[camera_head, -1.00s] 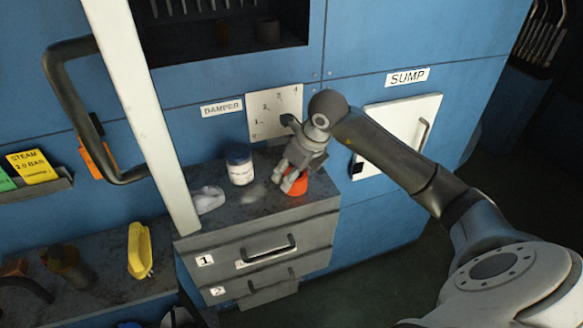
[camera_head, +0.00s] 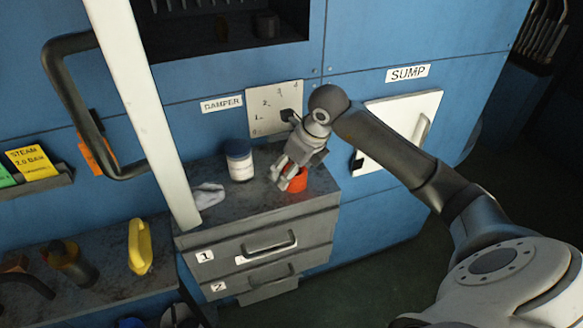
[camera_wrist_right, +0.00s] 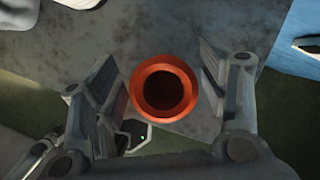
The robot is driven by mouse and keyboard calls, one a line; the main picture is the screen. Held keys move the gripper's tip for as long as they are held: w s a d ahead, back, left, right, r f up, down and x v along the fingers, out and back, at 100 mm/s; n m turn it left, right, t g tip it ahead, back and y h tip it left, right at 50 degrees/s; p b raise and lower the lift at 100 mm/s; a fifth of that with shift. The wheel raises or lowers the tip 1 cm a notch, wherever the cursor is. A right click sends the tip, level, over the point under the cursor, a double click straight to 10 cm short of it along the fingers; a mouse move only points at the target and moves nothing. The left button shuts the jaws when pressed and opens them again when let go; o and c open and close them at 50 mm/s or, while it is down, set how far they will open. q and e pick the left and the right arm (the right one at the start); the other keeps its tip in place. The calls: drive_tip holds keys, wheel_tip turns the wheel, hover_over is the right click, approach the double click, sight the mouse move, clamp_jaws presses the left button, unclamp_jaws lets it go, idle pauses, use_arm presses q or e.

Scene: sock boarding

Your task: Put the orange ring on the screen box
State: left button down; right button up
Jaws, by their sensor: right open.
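The orange ring (camera_head: 297,181), a round flared piece with a dark hollow centre, is on the grey cabinet top near its right side. I cannot make out a screen box for certain. My left gripper is not in view.
A dark-lidded white jar (camera_head: 239,161) and a pale crumpled cloth (camera_head: 208,194) stand left of the ring. The cabinet has numbered drawers (camera_head: 268,241). A DAMPER plate (camera_head: 273,116) is on the blue wall behind. A pale post (camera_head: 150,115) rises at left.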

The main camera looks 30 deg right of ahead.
drive_tip(key=b+v, duration=0.2)
drive_tip(key=v, duration=0.9)
drive_tip(key=shift+s+r, duration=0.2)
drive_tip(key=shift+r, duration=0.15)
